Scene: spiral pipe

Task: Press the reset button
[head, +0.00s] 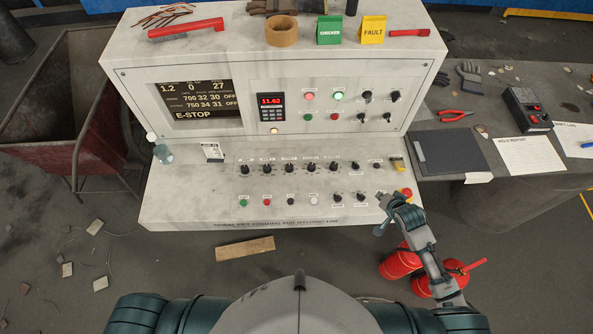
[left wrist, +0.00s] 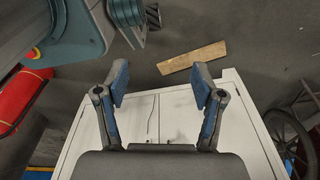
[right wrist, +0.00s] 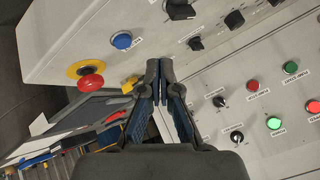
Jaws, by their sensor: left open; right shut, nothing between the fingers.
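The sloped control panel (head: 270,200) carries knobs and coloured buttons. In the right wrist view, a round blue button (right wrist: 122,41) sits near the panel's edge; its label is too small to read. Beside it is a red mushroom button (right wrist: 91,82) on a yellow base, also in the head view (head: 405,193). My right gripper (right wrist: 160,70) is shut and empty, apart from the blue button in the picture. In the head view it (head: 386,203) is over the panel's right front corner, and no blue button shows there. My left gripper (left wrist: 160,83) is open and empty, seen only in its wrist view.
Red fire extinguishers (head: 402,262) stand on the floor by my right arm. A side table (head: 500,110) at right holds a clipboard, pliers and papers. A wooden plank (head: 245,249) lies before the console. A red cart (head: 70,140) stands at left.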

